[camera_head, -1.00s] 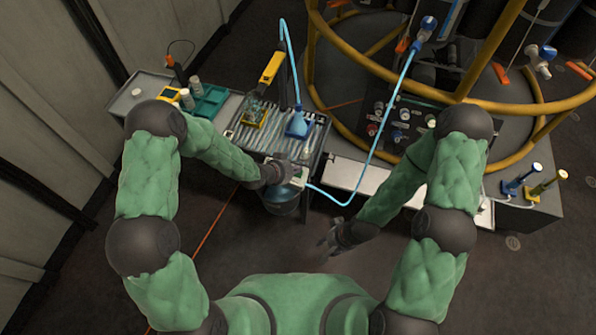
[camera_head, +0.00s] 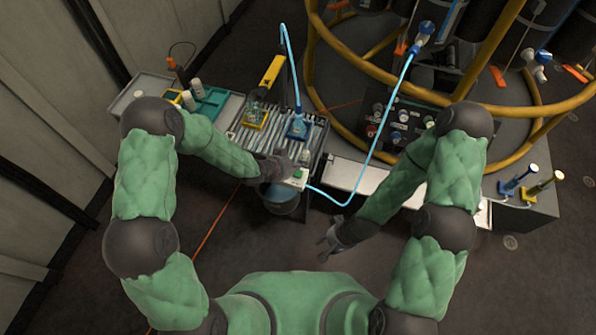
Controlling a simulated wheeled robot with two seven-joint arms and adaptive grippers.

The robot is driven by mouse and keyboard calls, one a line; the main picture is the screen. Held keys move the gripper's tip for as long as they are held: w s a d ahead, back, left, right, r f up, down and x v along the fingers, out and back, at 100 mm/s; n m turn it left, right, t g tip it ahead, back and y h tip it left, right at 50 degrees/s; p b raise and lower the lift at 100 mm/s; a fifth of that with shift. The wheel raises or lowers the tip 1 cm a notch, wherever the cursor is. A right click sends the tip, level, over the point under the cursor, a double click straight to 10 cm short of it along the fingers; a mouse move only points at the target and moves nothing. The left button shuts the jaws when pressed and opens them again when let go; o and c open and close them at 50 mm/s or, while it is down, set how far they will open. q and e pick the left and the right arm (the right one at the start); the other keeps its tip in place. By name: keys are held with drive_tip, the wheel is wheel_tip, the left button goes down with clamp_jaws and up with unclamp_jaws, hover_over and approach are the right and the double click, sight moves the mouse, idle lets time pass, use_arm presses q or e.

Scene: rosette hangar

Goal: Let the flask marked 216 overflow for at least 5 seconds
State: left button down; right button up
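A flask with blue liquid (camera_head: 297,128) stands on the ribbed rack, with the light-blue hose (camera_head: 288,50) coming down to its neck. A second, clearer flask (camera_head: 256,110) stands in a yellow holder to its left. No number is readable on either. A small white box with a green button (camera_head: 298,176) sits at the rack's front corner, where the hose also ends. My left gripper (camera_head: 284,165) is just above and left of this box; its fingers are too small and dark to tell their opening. My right gripper (camera_head: 326,245) is open and empty over the floor.
A dark bucket (camera_head: 281,199) stands below the rack's front edge. A teal tray (camera_head: 207,103) with white bottles is at left. The floor in front is free.

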sight(295, 175)
use_arm(q)
drive_tip(key=shift+r+p, duration=1.05)
drive_tip(key=shift+r, duration=0.7)
drive_tip(key=shift+f, duration=0.1)
drive_tip(key=shift+s+a+f, duration=0.1)
drive_tip(key=shift+s+f, duration=0.05)
drive_tip(key=shift+s, duration=0.05)
drive_tip(key=s+a+f+n+g+y, duration=0.1)
drive_tip(key=s+a+f+n+g, duration=0.1)
drive_tip(key=s, duration=0.6)
drive_tip(key=s+a+f+n+g, duration=0.2)
drive_tip(key=s+a+f+n, duration=0.2)
drive_tip(key=s, duration=0.4)
drive_tip(key=s+a+f+n+g+y, duration=0.1)
drive_tip(key=s+a+f+n+g, duration=0.1)
drive_tip(key=s+n, duration=0.3)
drive_tip(key=s+f, duration=0.1)
drive_tip(key=s, duration=0.2)
drive_tip(key=shift+a+f+n+y, duration=0.3)
drive_tip(key=shift+a+f, duration=0.05)
drive_tip(key=shift+a, duration=0.05)
